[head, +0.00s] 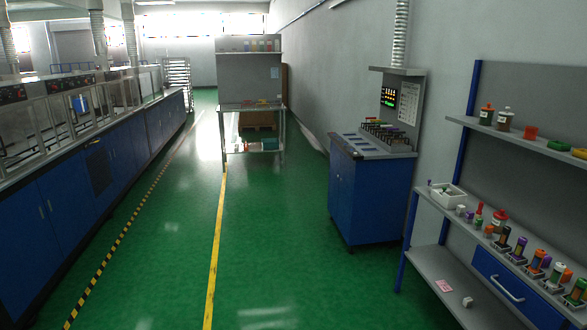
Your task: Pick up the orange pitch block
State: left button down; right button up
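I cannot single out the orange pitch block with certainty. Several small orange or red-orange things show on the workbench (430,199) at the right: one small orange piece (489,230) near a red-capped jar (499,220), and orange parts among a row of small holders (538,260). An orange-red roll-like piece (530,132) sits on the upper shelf (468,122). These are too small to tell apart by kind. Neither of my grippers is in view.
A blue cabinet (370,200) with a rack of small items stands left of the workbench. A long blue machine row (60,210) lines the left side. A metal table (235,106) stands at the back. The green floor (280,240) between is clear.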

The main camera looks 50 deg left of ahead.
aim_at(567, 274)
jog(key=u, duration=5.2)
jog(key=z, duration=5.2)
jog(key=i, duration=0.4)
